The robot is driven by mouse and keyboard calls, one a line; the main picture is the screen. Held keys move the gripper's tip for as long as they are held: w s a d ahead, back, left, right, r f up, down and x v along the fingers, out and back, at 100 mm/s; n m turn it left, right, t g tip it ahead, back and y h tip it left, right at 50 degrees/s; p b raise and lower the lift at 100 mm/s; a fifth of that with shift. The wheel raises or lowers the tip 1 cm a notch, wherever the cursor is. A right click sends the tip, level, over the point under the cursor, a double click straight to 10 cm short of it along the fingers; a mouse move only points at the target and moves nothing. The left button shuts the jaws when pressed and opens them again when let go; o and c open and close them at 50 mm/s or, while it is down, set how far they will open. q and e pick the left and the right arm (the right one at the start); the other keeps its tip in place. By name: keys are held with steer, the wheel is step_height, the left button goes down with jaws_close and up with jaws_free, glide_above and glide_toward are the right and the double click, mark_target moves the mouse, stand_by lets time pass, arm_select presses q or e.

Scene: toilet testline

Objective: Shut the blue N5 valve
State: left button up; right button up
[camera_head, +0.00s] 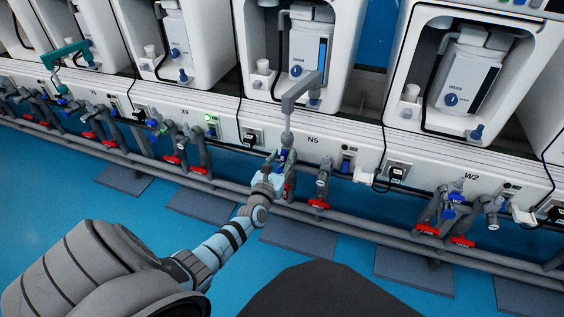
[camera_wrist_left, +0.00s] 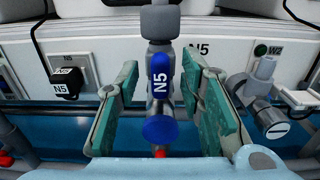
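The blue N5 valve (camera_wrist_left: 160,82) shows in the middle of the left wrist view. Its blue handle, lettered N5, stands upright along the grey pipe, with a round blue end (camera_wrist_left: 160,130) below facing me. In the head view only a little blue of the valve (camera_head: 285,154) shows beside the gripper, under the grey pipe at the N5 panel. My left gripper (camera_head: 277,170) is open. Its two green-padded fingers stand left and right of the valve in the wrist view (camera_wrist_left: 160,112), with a visible gap on each side. My right gripper is not in view.
A red-handled valve (camera_head: 319,203) sits just right of my left gripper. A grey tap (camera_wrist_left: 264,100) stands right of the fingers in the wrist view. A black N5 plug (camera_wrist_left: 68,82) is at the left. Long grey pipes (camera_head: 365,231) run along the front, above blue floor.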

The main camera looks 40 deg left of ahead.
arm_select(q)
steer(key=shift+w, duration=0.15)
jaws_close()
